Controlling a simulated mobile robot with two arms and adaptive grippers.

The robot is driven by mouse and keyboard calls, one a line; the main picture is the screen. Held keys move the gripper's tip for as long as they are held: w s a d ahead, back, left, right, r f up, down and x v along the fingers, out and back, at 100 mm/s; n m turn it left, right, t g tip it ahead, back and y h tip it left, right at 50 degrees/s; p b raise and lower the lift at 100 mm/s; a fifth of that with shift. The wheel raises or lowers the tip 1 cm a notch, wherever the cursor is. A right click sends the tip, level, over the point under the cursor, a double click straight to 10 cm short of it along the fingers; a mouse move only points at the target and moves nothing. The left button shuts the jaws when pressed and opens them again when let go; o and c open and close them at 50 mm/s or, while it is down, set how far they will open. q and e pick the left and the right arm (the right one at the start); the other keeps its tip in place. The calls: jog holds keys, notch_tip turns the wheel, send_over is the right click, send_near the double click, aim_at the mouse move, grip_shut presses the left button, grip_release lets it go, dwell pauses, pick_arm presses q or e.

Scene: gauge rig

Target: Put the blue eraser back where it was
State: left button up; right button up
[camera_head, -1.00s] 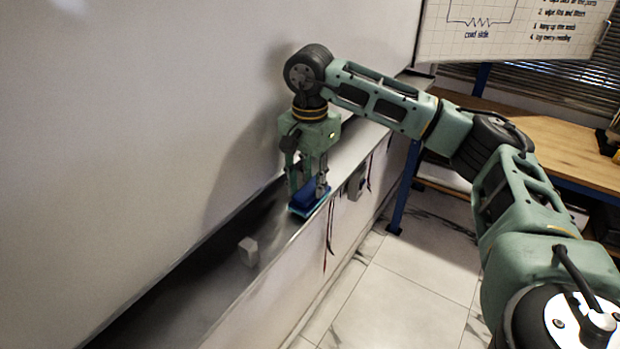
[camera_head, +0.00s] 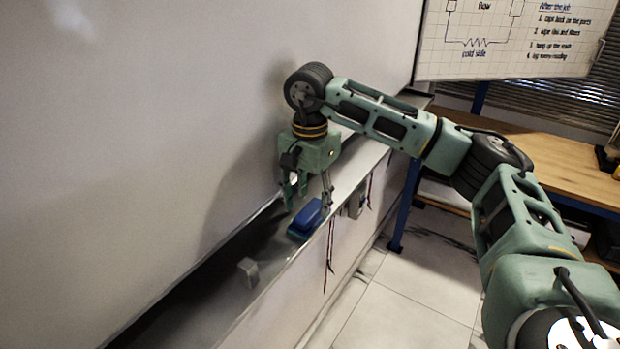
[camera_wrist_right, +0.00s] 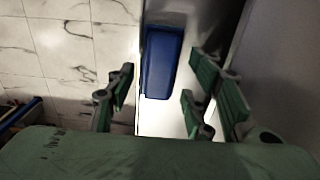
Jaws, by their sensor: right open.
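The blue eraser (camera_head: 306,217) lies on the narrow metal ledge (camera_head: 345,168) along the foot of the white board. My right gripper (camera_head: 308,196) hangs over the ledge just above and behind the eraser, its fingers spread apart. In the right wrist view the eraser (camera_wrist_right: 162,62) lies flat on the ledge, beyond the open fingers (camera_wrist_right: 160,100), and nothing is held between them. My left gripper is not in any view.
A small grey block (camera_head: 248,271) sits on the ledge nearer to me. A grey box (camera_head: 356,203) and thin dark and red cables (camera_head: 329,250) hang on the ledge's front. A wooden bench (camera_head: 560,165) stands at the right, with tiled floor between.

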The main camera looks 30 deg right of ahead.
notch_tip(320, 180, up, 6)
jog(key=shift+f+b, duration=0.1)
jog(key=shift+b, duration=0.8)
notch_tip(320, 180, up, 5)
jog(key=p, duration=0.1)
send_over(309, 210)
